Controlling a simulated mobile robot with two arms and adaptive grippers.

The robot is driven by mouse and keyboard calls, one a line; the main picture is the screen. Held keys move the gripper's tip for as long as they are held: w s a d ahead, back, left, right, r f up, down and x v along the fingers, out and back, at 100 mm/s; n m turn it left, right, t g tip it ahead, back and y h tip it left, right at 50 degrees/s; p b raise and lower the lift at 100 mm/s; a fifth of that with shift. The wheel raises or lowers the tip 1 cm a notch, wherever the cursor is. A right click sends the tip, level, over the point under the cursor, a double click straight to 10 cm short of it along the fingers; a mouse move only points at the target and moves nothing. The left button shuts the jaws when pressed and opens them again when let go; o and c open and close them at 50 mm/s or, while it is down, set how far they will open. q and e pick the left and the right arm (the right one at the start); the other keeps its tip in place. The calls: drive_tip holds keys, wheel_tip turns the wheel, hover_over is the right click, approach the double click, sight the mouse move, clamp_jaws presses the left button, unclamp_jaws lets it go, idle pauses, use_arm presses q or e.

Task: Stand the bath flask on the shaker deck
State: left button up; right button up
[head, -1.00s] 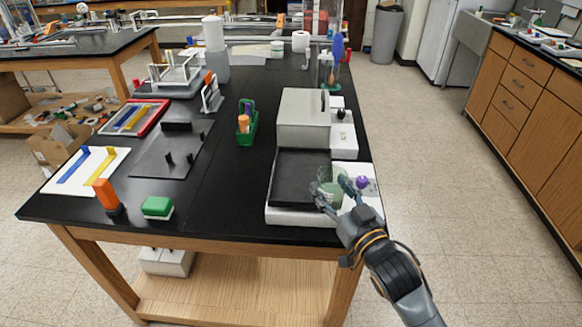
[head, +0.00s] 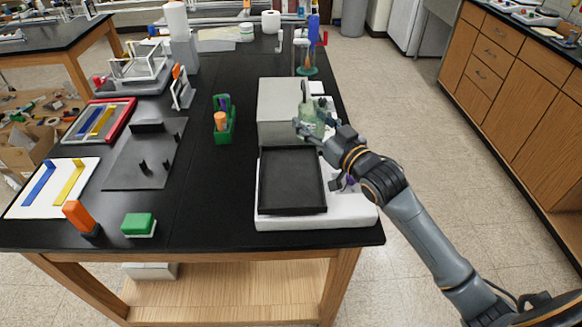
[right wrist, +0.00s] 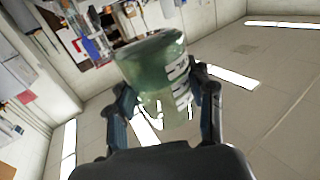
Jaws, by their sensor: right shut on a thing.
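The bath flask (head: 313,112) is a translucent green vessel with a narrow top. My right gripper (head: 316,134) is shut on it and holds it up, with the flask in front of the grey box in the picture. In the right wrist view the flask (right wrist: 158,75) sits between the two fingers, white markings on its side. The shaker deck (head: 292,182) is a flat black tray with a low rim on a white base, and it is empty. The flask appears above its back right part; the exact height is unclear. My left gripper is not in view.
The grey box (head: 278,112) stands behind the deck. A green caddy (head: 224,127) stands to the left, and a blue-topped stand (head: 309,66) is at the back right. My right arm hides part of the white base.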

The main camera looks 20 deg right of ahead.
drive_tip(key=s+a+f, duration=0.1)
drive_tip(key=a+f, duration=0.1)
drive_tip(key=s+a+f+p, duration=0.1)
drive_tip(key=a+f, duration=0.1)
drive_tip(key=s+a+f, duration=0.2)
drive_tip(key=shift+f+p, duration=0.35)
drive_tip(key=shift+p, duration=0.05)
drive_tip(key=shift+s+a+f+p, duration=0.15)
drive_tip(key=shift+f+p, duration=0.1)
drive_tip(key=shift+f, duration=0.35)
drive_tip(key=shift+a+f+p, duration=0.1)
drive_tip(key=shift+f+p, duration=0.1)
drive_tip(key=shift+f, duration=0.9)
drive_tip(key=shift+f, duration=0.1)
drive_tip(key=shift+f, duration=0.1)
drive_tip(key=o, duration=1.2)
